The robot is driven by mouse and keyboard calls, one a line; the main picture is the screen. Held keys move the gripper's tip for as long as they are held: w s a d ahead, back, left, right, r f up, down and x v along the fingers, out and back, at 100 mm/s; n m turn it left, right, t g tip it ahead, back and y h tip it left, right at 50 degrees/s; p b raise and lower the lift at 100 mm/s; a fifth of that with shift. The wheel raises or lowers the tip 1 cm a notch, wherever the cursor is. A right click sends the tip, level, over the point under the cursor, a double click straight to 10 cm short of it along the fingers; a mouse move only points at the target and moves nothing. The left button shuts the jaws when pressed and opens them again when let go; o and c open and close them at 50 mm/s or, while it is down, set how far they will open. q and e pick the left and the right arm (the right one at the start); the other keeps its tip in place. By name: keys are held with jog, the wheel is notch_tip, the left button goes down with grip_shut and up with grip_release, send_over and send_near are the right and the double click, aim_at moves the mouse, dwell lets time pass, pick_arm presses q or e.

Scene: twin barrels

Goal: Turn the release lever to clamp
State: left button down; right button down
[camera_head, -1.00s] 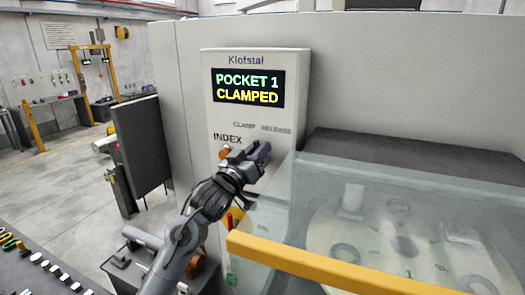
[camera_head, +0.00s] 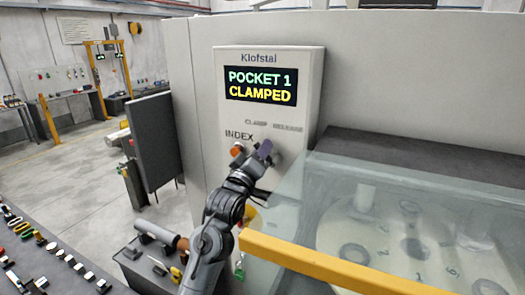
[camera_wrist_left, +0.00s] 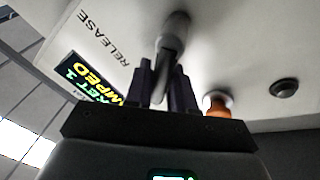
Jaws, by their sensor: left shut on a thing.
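The control panel (camera_head: 230,112) has a display (camera_head: 261,86) that reads POCKET 1 CLAMPED. Below it are the CLAMP and RELEASE labels. My left gripper (camera_head: 263,152) is at the panel below these labels, right of the orange INDEX button (camera_head: 238,149). In the left wrist view the grey release lever (camera_wrist_left: 170,45) runs from its round hub down between the two dark fingers, and my left gripper (camera_wrist_left: 168,88) is shut on it. In the head view the gripper mostly hides the lever. My right gripper is in neither view.
A glass cover with a yellow bar (camera_head: 330,265) lies right of my left arm, over a pale carousel. A bench with small parts (camera_head: 50,265) is at the lower left. In the wrist view the orange button (camera_wrist_left: 217,108) is close beside the fingers, with a black knob (camera_wrist_left: 285,88) farther right.

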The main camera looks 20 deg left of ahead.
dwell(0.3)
pick_arm(q)
jog(key=c, duration=1.1)
grip_release()
jog(key=shift+o, duration=0.2)
jog(key=b+v, duration=0.3)
jog(key=v, duration=0.7)
jog(key=shift+s+b, duration=0.4)
jog(key=shift+f, duration=0.1)
